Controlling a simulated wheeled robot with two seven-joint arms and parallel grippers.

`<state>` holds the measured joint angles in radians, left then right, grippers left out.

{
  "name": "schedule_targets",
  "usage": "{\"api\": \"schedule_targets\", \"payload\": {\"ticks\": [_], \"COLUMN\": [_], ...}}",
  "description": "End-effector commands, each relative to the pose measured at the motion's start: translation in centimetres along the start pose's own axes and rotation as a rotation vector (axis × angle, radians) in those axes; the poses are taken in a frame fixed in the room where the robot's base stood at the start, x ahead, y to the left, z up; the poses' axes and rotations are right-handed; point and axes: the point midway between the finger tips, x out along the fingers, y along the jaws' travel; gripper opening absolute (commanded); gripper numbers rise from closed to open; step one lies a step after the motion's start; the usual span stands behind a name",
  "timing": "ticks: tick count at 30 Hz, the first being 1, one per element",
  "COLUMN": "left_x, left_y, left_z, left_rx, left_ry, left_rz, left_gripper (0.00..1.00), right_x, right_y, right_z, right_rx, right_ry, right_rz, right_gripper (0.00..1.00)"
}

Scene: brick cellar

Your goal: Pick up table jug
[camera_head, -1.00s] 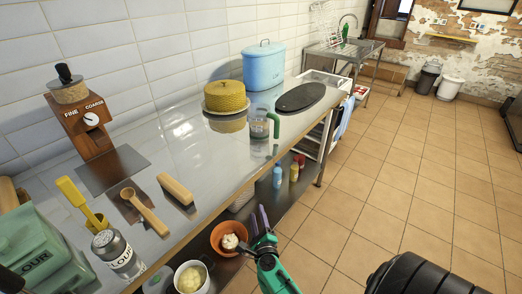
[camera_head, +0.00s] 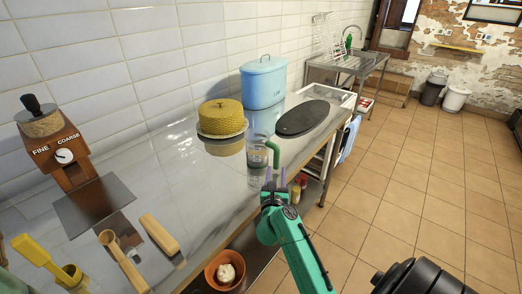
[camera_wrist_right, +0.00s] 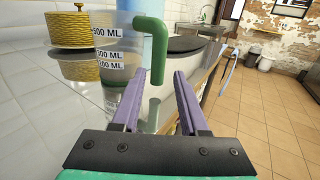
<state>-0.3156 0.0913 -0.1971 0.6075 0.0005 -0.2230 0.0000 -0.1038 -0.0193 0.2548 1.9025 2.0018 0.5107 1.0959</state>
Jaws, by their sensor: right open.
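The jug (camera_head: 257,150) is a clear measuring jug with a green handle, standing upright on the steel counter (camera_head: 190,172) near its front edge. Its handle is on the right side. My right gripper (camera_head: 276,178) is open and empty, just in front of the jug. In the right wrist view the jug (camera_wrist_right: 112,58) shows its ML marks, and its green handle stands beyond and between the two purple fingers of my gripper (camera_wrist_right: 157,88). I see no contact between fingers and handle. My left gripper is not in view.
A yellow cake-like dome (camera_head: 222,117), a blue lidded container (camera_head: 263,82) and a dark round plate (camera_head: 303,118) stand behind the jug. A grinder (camera_head: 62,150) and wooden tools (camera_head: 160,235) are at left. The tiled floor (camera_head: 400,190) at right is clear.

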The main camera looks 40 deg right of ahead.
Motion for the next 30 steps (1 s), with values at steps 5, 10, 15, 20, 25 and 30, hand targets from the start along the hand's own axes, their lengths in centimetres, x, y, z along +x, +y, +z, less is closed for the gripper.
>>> {"api": "schedule_targets", "payload": {"ticks": [5,10,15,20,25,30], "left_x": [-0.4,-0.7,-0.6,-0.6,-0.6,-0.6], "left_y": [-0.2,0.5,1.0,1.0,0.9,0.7], "left_z": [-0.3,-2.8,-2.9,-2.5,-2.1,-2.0], "left_rx": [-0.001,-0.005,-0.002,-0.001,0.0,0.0], "left_ry": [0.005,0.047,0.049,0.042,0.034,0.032], "left_rz": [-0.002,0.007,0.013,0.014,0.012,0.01], "left_gripper": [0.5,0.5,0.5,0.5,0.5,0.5], "right_x": [2.5,5.8,7.0,7.0,7.0,6.9], "right_y": [0.1,0.3,0.3,0.3,0.3,0.3], "right_z": [0.2,0.3,0.2,0.2,0.2,0.2], "right_rx": [-0.001,-0.002,-0.001,-0.001,-0.001,-0.002], "right_ry": [-0.002,-0.002,0.0,0.0,0.0,0.0], "right_rz": [0.002,0.0,0.001,0.001,0.002,0.002], "right_gripper": [0.44,0.44,0.44,0.32,0.0,0.0]}}
